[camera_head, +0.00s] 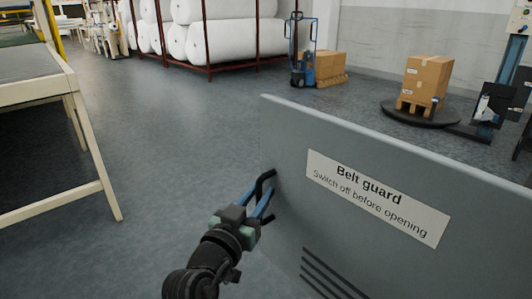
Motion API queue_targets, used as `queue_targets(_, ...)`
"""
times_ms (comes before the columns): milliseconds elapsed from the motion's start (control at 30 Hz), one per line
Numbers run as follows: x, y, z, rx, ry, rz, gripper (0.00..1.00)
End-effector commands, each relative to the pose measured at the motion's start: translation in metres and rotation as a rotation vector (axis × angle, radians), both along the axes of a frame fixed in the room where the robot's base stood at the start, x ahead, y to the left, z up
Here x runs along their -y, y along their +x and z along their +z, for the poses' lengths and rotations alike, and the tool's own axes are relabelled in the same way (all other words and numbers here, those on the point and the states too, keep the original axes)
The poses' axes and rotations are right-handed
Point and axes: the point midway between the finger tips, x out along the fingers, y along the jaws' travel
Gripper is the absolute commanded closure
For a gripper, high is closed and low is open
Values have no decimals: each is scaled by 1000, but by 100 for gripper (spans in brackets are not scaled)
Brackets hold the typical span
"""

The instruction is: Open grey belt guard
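The grey belt guard (400,170) is a large upright panel across the right half of the view. It bears a white label (376,197) reading "Belt guard, Switch off before opening". A black bracket handle (267,176) stands out from the panel near its left edge. My gripper (263,199) is at the handle, its two blue fingers apart with a gap between them. The handle's upright bar appears to lie at the fingertips, partly hidden by them. I cannot tell whether the fingers touch it.
Dark slots (330,275) mark the panel's lower part. A beige-framed table (75,130) stands at the left, with open floor (170,150) between. Behind are white rolls (215,40) on a red rack, a blue pallet truck (302,50) and boxes on a round turntable (395,108).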

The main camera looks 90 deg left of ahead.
Motion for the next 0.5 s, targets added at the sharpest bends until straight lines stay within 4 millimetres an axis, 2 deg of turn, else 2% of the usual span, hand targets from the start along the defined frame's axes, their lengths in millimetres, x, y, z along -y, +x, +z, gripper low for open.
queue_targets(267,3,-2,-1,-1,-3,0,70)
queue_targets(500,30,-15,-1,-4,-4,-1,70)
